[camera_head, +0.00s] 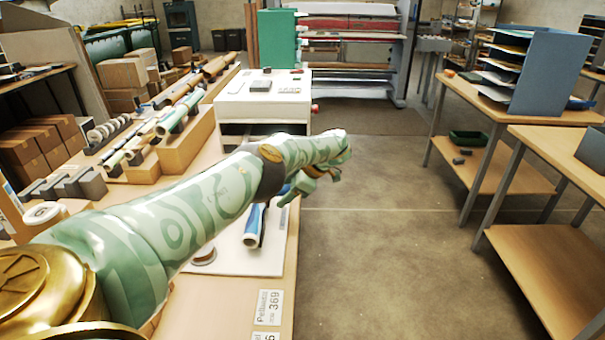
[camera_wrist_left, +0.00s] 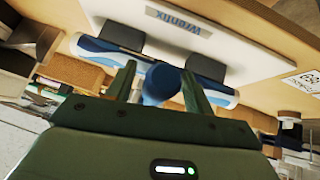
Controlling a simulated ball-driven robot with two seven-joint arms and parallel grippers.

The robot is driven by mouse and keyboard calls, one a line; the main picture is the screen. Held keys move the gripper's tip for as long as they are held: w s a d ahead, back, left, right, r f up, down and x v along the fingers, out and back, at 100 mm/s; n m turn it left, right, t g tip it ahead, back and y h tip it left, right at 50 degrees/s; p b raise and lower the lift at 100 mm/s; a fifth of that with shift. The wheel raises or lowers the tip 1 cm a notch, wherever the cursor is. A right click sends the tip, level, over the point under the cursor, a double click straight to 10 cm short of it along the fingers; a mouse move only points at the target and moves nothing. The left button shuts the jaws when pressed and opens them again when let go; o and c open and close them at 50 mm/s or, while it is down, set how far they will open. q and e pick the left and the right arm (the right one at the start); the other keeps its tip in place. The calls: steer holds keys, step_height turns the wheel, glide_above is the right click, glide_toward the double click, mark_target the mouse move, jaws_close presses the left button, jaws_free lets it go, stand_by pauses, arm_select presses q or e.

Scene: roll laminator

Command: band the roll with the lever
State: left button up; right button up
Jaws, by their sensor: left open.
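My left gripper (camera_head: 312,190) hangs at the end of my left arm, over the right edge of the bench. In the left wrist view its two fingers (camera_wrist_left: 158,85) are apart. A round blue knob (camera_wrist_left: 160,82), which looks like the lever's end, shows between them; I cannot tell whether they touch it. A blue roll with a pale end (camera_head: 253,228) lies on a white base plate (camera_head: 262,264), partly hidden by my arm. In the wrist view the roll (camera_wrist_left: 96,48) rests against dark blocks. My right gripper is not in view.
A white machine (camera_head: 262,104) stands farther along the bench. Long rolls (camera_head: 180,112) lie in racks at left, near brown boxes (camera_head: 123,73). A brown disc (camera_head: 204,256) lies by the plate. The floor (camera_head: 390,230) on the right is clear up to the tables.

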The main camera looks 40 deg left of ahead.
arm_select(q)
steer(key=b+v, duration=0.4)
steer(key=v, duration=1)
steer(key=shift+w+d+r, duration=0.15)
steer(key=shift+d, duration=0.1)
